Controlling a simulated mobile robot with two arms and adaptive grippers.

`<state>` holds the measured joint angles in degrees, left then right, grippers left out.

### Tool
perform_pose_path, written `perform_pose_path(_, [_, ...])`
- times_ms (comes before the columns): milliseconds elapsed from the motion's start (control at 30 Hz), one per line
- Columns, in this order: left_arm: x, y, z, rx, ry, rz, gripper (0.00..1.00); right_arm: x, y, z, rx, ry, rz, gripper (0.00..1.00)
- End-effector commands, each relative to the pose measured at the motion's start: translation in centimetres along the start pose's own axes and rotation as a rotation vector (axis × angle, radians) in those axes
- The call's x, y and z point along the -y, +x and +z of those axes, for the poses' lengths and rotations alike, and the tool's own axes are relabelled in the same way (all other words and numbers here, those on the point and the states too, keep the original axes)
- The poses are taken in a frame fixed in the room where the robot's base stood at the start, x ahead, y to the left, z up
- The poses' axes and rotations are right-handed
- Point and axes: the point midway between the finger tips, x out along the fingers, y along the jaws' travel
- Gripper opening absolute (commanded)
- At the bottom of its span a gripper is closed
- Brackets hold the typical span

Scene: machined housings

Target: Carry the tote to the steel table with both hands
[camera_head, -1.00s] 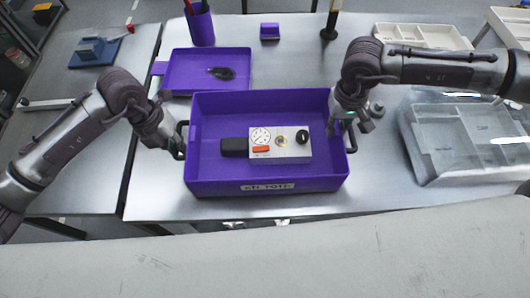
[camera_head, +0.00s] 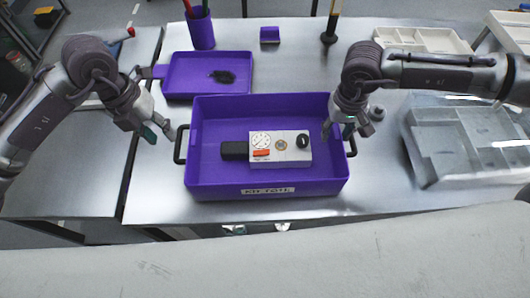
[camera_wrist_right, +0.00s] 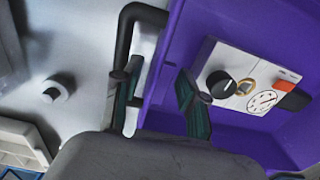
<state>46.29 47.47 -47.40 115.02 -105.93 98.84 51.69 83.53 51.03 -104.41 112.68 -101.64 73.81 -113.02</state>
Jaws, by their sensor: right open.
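The purple tote (camera_head: 266,190) sits upright on a metal-topped table (camera_head: 290,207). A grey instrument box (camera_head: 281,147) with a dial and black knob lies inside it. The tote has a black handle at each end. My left gripper (camera_head: 160,130) is open and empty, up and left of the left handle (camera_head: 181,144) and apart from it. My right gripper (camera_head: 338,128) is at the tote's right end. In the right wrist view, its open fingers (camera_wrist_right: 158,98) straddle the tote wall, one inside the tote and one by the right handle (camera_wrist_right: 124,40).
A shallow purple tray (camera_head: 205,90) and a purple pen cup (camera_head: 201,27) stand behind the tote. A clear-lidded compartment case (camera_head: 465,145) is on the right. Another metal table (camera_head: 75,170) stands to the left, across a narrow gap.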

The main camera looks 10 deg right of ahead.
Motion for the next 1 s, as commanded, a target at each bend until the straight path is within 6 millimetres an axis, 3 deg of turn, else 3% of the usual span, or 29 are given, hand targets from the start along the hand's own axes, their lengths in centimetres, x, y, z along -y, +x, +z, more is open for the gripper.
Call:
perform_pose_path(200, [0.0,-3.1,0.0,0.001,-0.001,0.001,0.39,0.0,0.0,0.0,0.0,0.0,0.0,0.42])
perform_pose_path(367, [0.0,-3.8,0.0,-0.001,-0.001,0.0,0.39,0.0,-0.6,-0.1,-0.001,0.0,0.0,0.42])
perform_pose_path(800, [0.0,-3.8,0.0,-0.001,-0.001,0.0,0.39,0.0,-9.1,-0.1,-0.003,-0.001,-0.001,0.42])
perform_pose_path(1000, [0.0,-3.7,0.0,-0.001,-0.001,0.0,0.39,0.0,-11.5,-0.1,-0.001,0.0,-0.001,0.42])
